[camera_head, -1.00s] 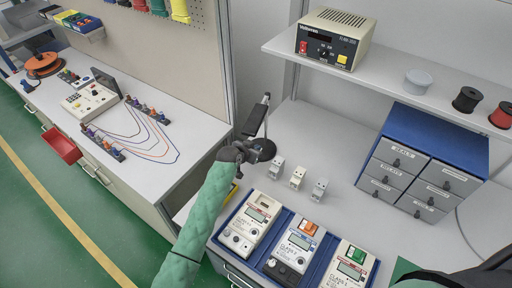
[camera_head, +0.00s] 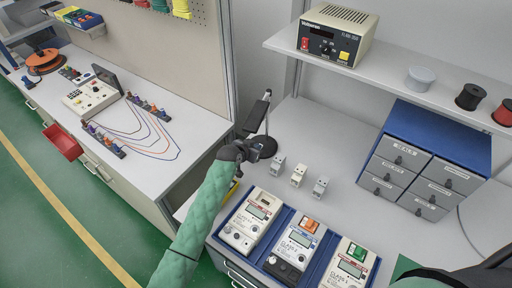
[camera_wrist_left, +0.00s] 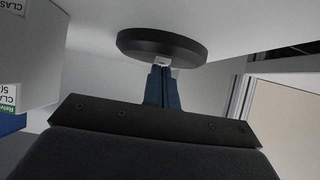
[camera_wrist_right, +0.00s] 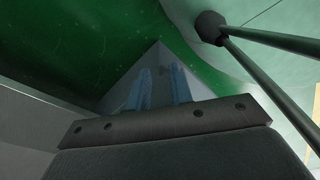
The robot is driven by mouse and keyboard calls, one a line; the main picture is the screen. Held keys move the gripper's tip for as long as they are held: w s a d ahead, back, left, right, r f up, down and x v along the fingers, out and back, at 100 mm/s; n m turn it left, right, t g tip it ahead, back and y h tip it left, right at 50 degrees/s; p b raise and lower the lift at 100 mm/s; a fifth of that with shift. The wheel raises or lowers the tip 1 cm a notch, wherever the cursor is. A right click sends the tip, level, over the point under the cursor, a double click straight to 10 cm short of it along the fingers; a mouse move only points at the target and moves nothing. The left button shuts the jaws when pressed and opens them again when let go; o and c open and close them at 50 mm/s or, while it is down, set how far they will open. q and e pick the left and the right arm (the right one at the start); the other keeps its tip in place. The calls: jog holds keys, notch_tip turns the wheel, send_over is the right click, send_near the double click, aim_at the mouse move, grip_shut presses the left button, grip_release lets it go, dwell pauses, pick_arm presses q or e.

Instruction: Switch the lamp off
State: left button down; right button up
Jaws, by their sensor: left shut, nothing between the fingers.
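The black desk lamp (camera_head: 257,116) stands on the bench at the back left corner, with a slanted arm and a round base. Its round dark base also shows in the left wrist view (camera_wrist_left: 160,44). I cannot tell whether the lamp is lit. My left gripper (camera_head: 256,150) is shut and empty, right at the front of the lamp base. In the left wrist view its fingertips (camera_wrist_left: 161,70) meet a small pale part at the base's edge; contact is unclear. My right gripper (camera_wrist_right: 160,88) is open and empty, away from the lamp, seen only in the right wrist view.
Three small grey blocks (camera_head: 298,175) stand just right of the lamp. Meters in blue trays (camera_head: 296,247) line the bench front. A blue drawer cabinet (camera_head: 447,138) stands at right. A power supply (camera_head: 337,36) sits on the shelf above. The bench middle is clear.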

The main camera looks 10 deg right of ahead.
pick_arm(q)
jog(key=shift+r+p, duration=0.5)
jog(key=shift+r, duration=0.2)
pick_arm(e)
jog(key=shift+s+r, duration=0.1)
jog(key=shift+r, duration=0.45)
